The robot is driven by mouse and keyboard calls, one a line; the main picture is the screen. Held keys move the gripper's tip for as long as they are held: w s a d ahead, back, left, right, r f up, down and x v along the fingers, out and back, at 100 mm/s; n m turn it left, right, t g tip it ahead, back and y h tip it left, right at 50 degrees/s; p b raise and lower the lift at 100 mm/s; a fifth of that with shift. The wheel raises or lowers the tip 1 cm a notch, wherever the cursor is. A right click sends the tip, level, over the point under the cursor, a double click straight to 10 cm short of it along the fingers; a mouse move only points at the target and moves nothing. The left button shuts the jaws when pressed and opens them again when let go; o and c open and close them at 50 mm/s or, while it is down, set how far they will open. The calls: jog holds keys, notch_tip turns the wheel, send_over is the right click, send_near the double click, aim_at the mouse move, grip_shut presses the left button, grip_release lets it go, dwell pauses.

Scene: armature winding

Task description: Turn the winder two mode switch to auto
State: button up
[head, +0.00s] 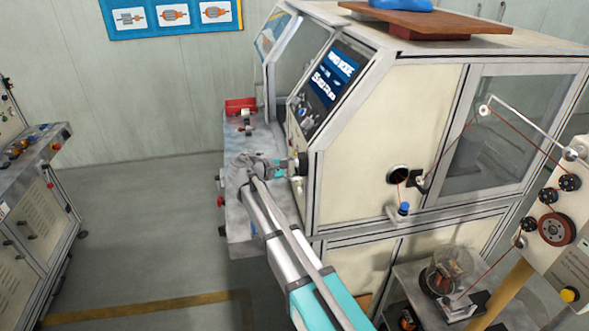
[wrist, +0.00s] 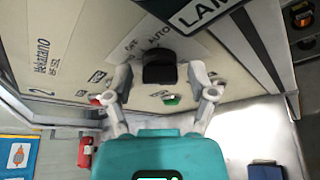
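The mode switch (wrist: 159,67) is a black knob on a cream panel in the wrist view. The words OFF and AUTO are printed on a label (wrist: 143,44) above it; I cannot tell which word the knob points at. My gripper (wrist: 160,76) is open, with one pale finger on each side of the knob. Whether the fingers touch it is unclear. In the head view my gripper (head: 290,163) is at the front of the cream winding machine (head: 390,120), below its screen. The switch is hidden there by my arm.
In the wrist view, a green button (wrist: 171,100) and a red button (wrist: 96,100) sit close to the fingers. A dark LAN sign (wrist: 205,12) is above. In the head view, a grey shelf (head: 240,225) lies below my gripper and a red box (head: 240,105) stands behind.

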grip_shut()
jog(key=shift+f, duration=0.1)
jog(key=m+b, duration=0.1)
jog(key=m+t+b, duration=0.1)
jog(key=shift+s+f+m+t, duration=0.15)
jog(key=shift+m+t, duration=0.15)
jog(key=shift+m, duration=0.1)
jog(key=m+b, duration=0.2)
jog(key=m+t+h+b, duration=0.1)
jog(key=m+b, duration=0.1)
jog(key=shift+f+m+t+h, duration=0.15)
jog(key=shift+m+t+h, duration=0.15)
jog(key=m+b, duration=0.1)
jog(key=m, duration=0.1)
jog(key=m+t+h+b, duration=0.1)
jog(key=m, duration=0.1)
jog(key=shift+m+h+b, duration=0.3)
jog(key=shift+m+b, duration=0.1)
jog(key=m+h+b, duration=0.1)
jog(key=m, duration=0.1)
jog(key=m+h+b, duration=0.1)
jog(key=m, duration=0.1)
jog(key=shift+m+g, duration=0.4)
